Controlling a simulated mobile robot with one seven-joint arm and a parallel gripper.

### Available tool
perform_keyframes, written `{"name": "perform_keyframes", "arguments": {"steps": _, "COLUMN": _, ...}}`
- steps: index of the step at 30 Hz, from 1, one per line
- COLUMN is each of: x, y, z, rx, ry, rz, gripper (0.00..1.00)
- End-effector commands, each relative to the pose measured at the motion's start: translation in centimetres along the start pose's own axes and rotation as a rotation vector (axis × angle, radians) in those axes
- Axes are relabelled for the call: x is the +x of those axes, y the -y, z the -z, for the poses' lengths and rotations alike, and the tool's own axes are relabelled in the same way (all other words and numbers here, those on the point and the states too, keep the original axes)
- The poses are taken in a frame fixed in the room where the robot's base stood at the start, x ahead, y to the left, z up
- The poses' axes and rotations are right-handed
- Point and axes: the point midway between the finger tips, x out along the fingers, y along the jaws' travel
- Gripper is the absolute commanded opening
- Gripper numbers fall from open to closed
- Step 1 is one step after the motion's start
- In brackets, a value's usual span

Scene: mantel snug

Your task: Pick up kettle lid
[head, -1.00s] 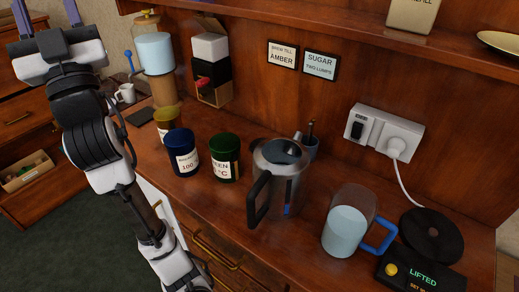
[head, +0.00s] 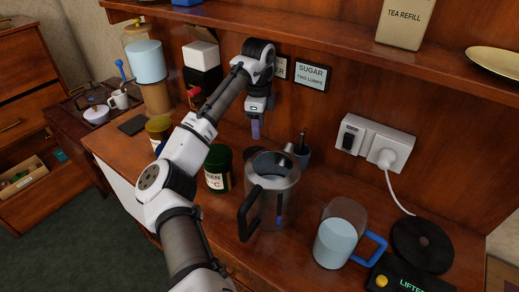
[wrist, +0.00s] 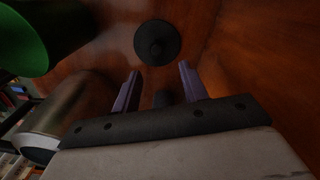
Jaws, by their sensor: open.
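The kettle lid (wrist: 157,43) is a dark round disc with a small knob, lying on the wooden counter in the wrist view. My gripper (head: 256,130) points down above the back of the counter, behind the kettle. In the wrist view my gripper (wrist: 160,84) is open, with nothing between its two purple fingers, and the lid shows beyond the fingertips. The steel kettle (head: 281,195) stands upright with its top open and a black handle at the left.
A glass jug (head: 337,238) with a blue handle is at the right. A shelf (head: 330,38) overhangs the counter.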

Motion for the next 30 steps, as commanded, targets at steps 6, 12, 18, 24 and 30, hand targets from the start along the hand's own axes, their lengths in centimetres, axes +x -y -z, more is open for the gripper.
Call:
{"name": "perform_keyframes", "arguments": {"steps": 6, "x": 2.1, "y": -0.1, "z": 0.1, "rx": 0.001, "ry": -0.004, "rz": -0.003, "gripper": 0.43}}
{"name": "perform_keyframes", "arguments": {"steps": 12, "x": 4.2, "y": -0.4, "z": -0.5, "rx": -0.002, "ry": -0.001, "rz": -0.002, "gripper": 0.43}}
{"name": "perform_keyframes", "arguments": {"steps": 18, "x": 6.9, "y": -0.4, "z": -0.5, "rx": -0.001, "ry": -0.002, "rz": 0.001, "gripper": 0.43}}
{"name": "perform_keyframes", "arguments": {"steps": 24, "x": 7.4, "y": -0.4, "z": -0.5, "rx": -0.001, "ry": -0.002, "rz": 0.003, "gripper": 0.43}}
{"name": "perform_keyframes", "arguments": {"steps": 30, "x": 7.4, "y": -0.4, "z": -0.5, "rx": -0.001, "ry": -0.002, "rz": 0.003, "gripper": 0.28}}
